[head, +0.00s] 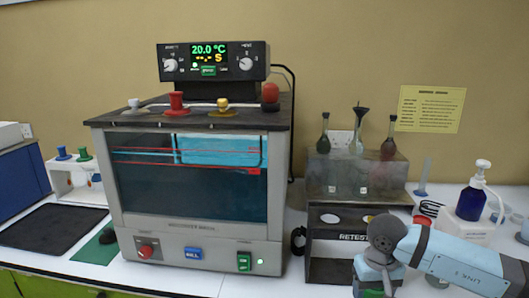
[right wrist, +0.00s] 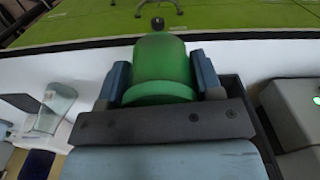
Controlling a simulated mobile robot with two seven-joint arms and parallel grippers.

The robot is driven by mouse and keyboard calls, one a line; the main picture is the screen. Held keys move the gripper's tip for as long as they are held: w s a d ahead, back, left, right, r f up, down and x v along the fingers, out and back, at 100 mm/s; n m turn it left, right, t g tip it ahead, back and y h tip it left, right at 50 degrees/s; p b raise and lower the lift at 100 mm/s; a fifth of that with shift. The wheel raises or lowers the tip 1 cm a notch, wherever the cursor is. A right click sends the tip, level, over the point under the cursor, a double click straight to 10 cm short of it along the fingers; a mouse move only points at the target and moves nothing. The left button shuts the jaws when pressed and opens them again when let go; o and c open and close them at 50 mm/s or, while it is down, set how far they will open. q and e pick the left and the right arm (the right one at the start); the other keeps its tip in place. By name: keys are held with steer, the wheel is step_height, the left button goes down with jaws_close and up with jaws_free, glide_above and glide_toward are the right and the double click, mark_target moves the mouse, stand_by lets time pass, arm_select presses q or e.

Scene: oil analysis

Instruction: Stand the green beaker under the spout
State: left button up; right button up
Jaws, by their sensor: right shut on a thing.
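The green beaker (right wrist: 162,62) shows in the right wrist view, between the two fingers of my right gripper (right wrist: 163,76). The gripper is shut on it, with one finger against each side. A small dark tap-like part (head: 107,236) sticks out at the lower left of the bath (head: 190,180), above a green mat (head: 95,250). It may be the spout. My left gripper is in neither view.
A rack with flasks (head: 355,172) and a RETEST stand (head: 345,245) stand right of the bath. A blue pump bottle (head: 471,202) is at the far right. A black mat (head: 50,229) lies at left. A clear glass vessel (right wrist: 52,107) shows in the wrist view.

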steer(key=s+r+p, duration=0.4)
steer(key=r+p, duration=0.3)
steer(key=s+r+p, duration=0.4)
steer(key=r+p, duration=0.3)
steer(key=p, duration=0.1)
steer(key=shift+r+p, duration=0.2)
steer(key=shift+p, duration=0.1)
